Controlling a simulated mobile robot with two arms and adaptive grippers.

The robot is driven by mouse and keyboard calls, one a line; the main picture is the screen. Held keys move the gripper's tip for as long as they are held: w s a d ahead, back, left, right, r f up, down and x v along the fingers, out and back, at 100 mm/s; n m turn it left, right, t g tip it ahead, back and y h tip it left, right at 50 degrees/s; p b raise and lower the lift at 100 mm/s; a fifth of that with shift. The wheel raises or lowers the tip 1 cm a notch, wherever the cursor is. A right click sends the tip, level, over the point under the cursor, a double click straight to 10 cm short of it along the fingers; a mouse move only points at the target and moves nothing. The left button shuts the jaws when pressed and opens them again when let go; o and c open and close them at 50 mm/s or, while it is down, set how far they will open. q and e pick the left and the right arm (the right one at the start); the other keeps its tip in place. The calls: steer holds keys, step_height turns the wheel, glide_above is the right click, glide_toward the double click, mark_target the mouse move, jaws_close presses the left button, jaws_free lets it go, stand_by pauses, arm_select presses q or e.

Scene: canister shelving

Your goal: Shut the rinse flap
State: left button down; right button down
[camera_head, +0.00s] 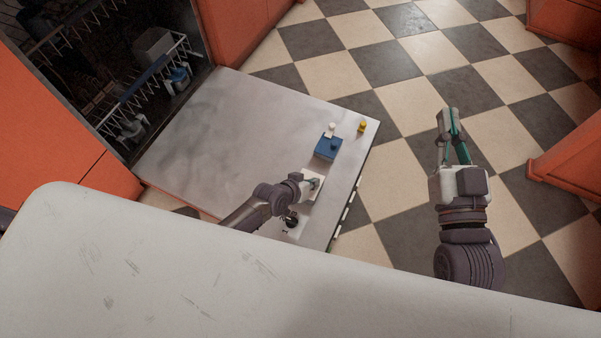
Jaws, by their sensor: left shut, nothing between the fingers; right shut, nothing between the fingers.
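The dishwasher door (205,135) lies folded down flat, its pale inner face up. A blue square part (328,148) with a small white knob (331,129) at its far edge sits near the door's outer edge. A white panel (318,192) lies nearer, partly hidden by my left gripper (315,183). A dark round part (291,220) is nearer still. I cannot tell which of these is the rinse flap, nor whether it is open. My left gripper is shut and empty, over or touching the white panel. My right gripper (449,112) is shut and empty over the floor, right of the door.
A yellow piece (361,127) stands at the door's far right corner. The dishwasher rack (150,85) shows in the dark opening at upper left. A pale worktop (180,275) fills the foreground. Orange cabinets (560,180) stand at the right. The checkered floor (405,65) is clear.

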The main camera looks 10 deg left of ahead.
arm_select(q)
steer(key=shift+s+d+f, duration=0.1)
steer(key=shift+d+f, duration=0.35)
steer(key=shift+f, duration=0.05)
arm_select(e)
steer(key=shift+s+r+t, duration=0.25)
steer(key=shift+r+t, duration=0.35)
steer(key=shift+r, duration=0.25)
arm_select(q)
steer(key=shift+s+f, duration=0.1)
steer(key=shift+w+a+r, duration=0.2)
steer(key=shift+a, duration=0.55)
steer(key=shift+r, duration=0.1)
arm_select(e)
steer(key=shift+w+a+f, duration=0.1)
